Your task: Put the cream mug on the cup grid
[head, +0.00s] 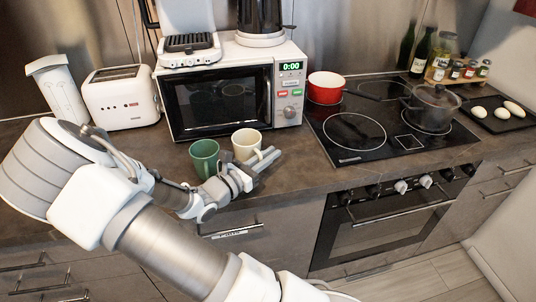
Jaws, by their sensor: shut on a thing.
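The cream mug (246,142) stands upright at the counter's front, before the microwave. My gripper (264,158) is at its front right side and is shut on it; the fingers partly hide its lower part. I cannot tell whether its base touches the counter. A dark slatted grid (189,43), which looks like the cup grid, is on the white machine on top of the microwave. It is empty and well above and left of my gripper.
A green mug (204,157) stands just left of the cream mug, close to my gripper. The microwave (222,101) rises behind both. A coffee pot (261,18) stands right of the grid. A red pot (325,87) and the hob (355,131) are to the right.

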